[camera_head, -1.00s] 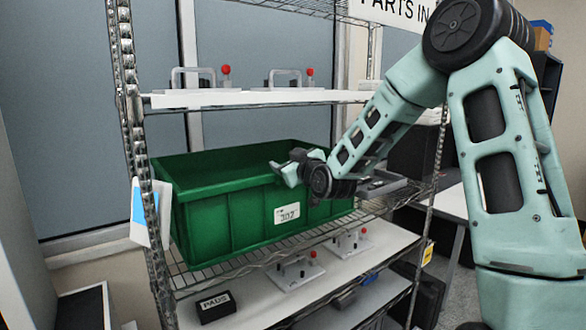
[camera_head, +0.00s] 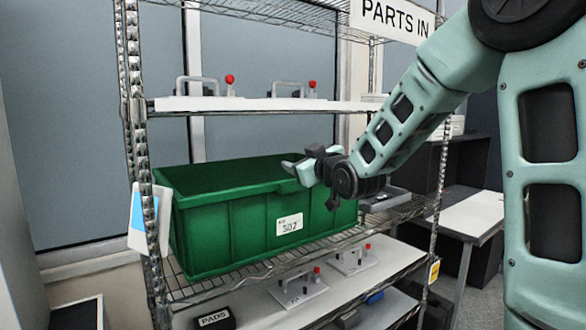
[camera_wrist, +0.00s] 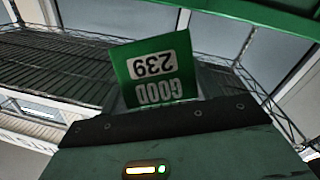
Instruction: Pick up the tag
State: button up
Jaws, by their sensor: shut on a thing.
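The tag (camera_wrist: 153,68) is a small green card with white patches. It reads "239" and "GOOD" upside down in the wrist view. My gripper (camera_head: 304,169) is shut on the tag, which stands out beyond the dark jaw edge in the wrist view. In the head view my gripper is at the upper front edge of a green bin, towards its right end. The tag cannot be made out in the head view.
The green bin (camera_head: 240,236), labelled 307, stands on a wire shelf (camera_head: 335,243). A white shelf board (camera_head: 250,103) with clamp fixtures is above. More fixtures (camera_head: 298,290) and a black PADS block (camera_head: 214,318) are below. A metal post (camera_head: 140,150) stands at left.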

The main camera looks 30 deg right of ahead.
jog(key=s+a+b, duration=0.1)
jog(key=s+b, duration=0.1)
jog(key=s, duration=0.9)
jog(key=shift+s, duration=0.4)
